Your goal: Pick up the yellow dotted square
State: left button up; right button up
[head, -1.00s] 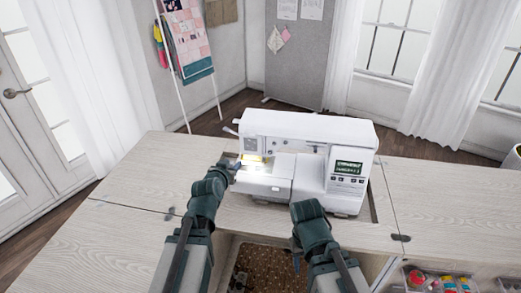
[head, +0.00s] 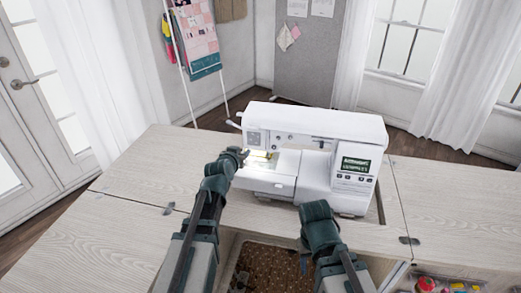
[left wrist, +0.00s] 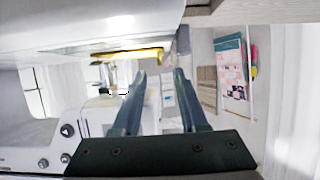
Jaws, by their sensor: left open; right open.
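The yellow dotted square (head: 263,154) lies on the lit bed of the white sewing machine (head: 345,130), near the needle area. It is small in the head view and its dots are hard to make out. In the left wrist view it shows edge-on as a thin yellow strip (left wrist: 140,56), above and left of my fingertips. My left gripper (head: 243,155) is at the machine's left end, just left of the square; its fingers (left wrist: 158,76) are apart with nothing between them. My right gripper (head: 304,263) hangs low in front of the cabinet, small and partly hidden by its arm.
The machine sits in an opening of the wooden cabinet top (head: 125,170). The cabinet top is clear on the left and right. A bin of colourful sewing supplies (head: 440,285) is at the lower right. An open space with a brown dotted surface (head: 268,270) lies below the front edge.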

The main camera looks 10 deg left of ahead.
pick_arm(q)
jog(key=b+x, duration=0.1)
jog(key=x, duration=0.3)
jog(key=shift+w+f, duration=0.2)
jog(key=shift+w, duration=0.1)
jog(key=shift+s+r, duration=0.1)
grip_shut()
